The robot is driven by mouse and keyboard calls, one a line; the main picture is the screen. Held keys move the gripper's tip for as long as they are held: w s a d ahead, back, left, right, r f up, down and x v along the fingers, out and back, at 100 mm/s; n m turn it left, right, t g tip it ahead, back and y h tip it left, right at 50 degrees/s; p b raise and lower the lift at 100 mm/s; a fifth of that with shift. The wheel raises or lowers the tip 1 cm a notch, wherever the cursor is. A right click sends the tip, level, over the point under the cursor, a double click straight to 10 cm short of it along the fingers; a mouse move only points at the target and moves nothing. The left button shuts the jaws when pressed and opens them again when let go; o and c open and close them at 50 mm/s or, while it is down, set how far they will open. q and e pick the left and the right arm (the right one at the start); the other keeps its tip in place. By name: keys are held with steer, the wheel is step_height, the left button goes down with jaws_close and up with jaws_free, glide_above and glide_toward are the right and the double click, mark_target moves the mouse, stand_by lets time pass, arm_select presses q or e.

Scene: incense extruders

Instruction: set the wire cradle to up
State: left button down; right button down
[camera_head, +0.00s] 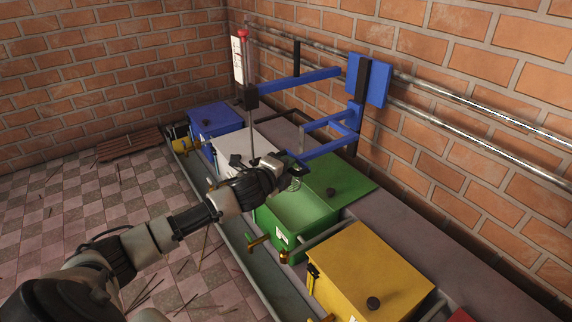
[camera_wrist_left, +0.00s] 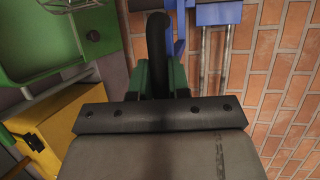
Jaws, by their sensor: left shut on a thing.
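The wire cradle (camera_head: 296,183) is a small wire basket hanging low over the open green box (camera_head: 304,213). Part of it shows at the top left of the left wrist view (camera_wrist_left: 68,6). A blue arm (camera_head: 325,150) runs from the wall bracket to my left gripper (camera_head: 280,162). In the left wrist view, the gripper is shut on a black handle (camera_wrist_left: 158,40), with the blue arm behind it. The head view hides the exact grip behind my wrist. My right gripper is not in view.
A blue bracket (camera_head: 373,80) rides on wall rails (camera_head: 480,109). Another blue arm (camera_head: 295,81) reaches to a vertical rod with a red top (camera_head: 243,34). Blue box (camera_head: 215,121), white box (camera_head: 238,141) and yellow box (camera_head: 365,268) line the bench. Tiled floor is at the left.

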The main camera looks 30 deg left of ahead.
arm_select(q)
steer(key=c, duration=1.1)
jaws_free()
steer(key=s+r+p, duration=0.2)
steer(key=s+p, duration=0.1)
steer(key=s, duration=0.7)
steer(key=shift+s, duration=0.3)
